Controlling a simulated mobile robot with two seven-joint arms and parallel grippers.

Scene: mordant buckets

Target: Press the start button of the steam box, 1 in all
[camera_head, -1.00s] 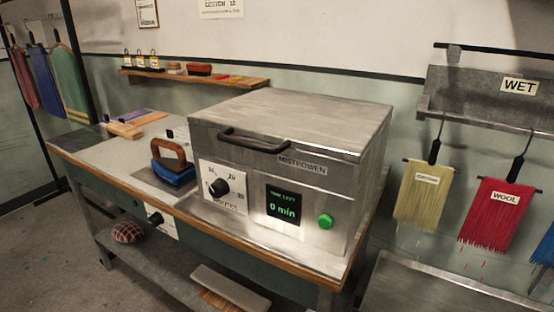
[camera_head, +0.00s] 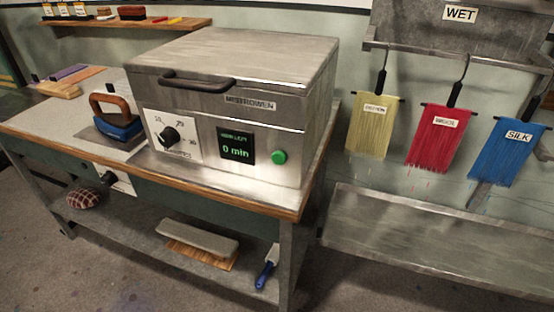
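The steam box (camera_head: 250,97) is a grey metal box with a closed lid and a dark front handle (camera_head: 197,82). It stands on the right part of a wood-edged workbench (camera_head: 60,128). Its start button (camera_head: 279,157) is round and green, at the right of the front panel. Left of the button a dark display (camera_head: 236,146) shows "0 min" in green. A black dial knob (camera_head: 170,136) sits on a white scale plate further left. Neither of my grippers is in the head view.
A blue iron (camera_head: 117,122) stands on the bench left of the box. Yellow, red and blue fringed samples (camera_head: 434,135) hang under a shelf labelled WET (camera_head: 461,30), above a metal trough (camera_head: 430,235). The lower shelf holds a board (camera_head: 197,238) and a checked cushion (camera_head: 84,198). The floor in front is clear.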

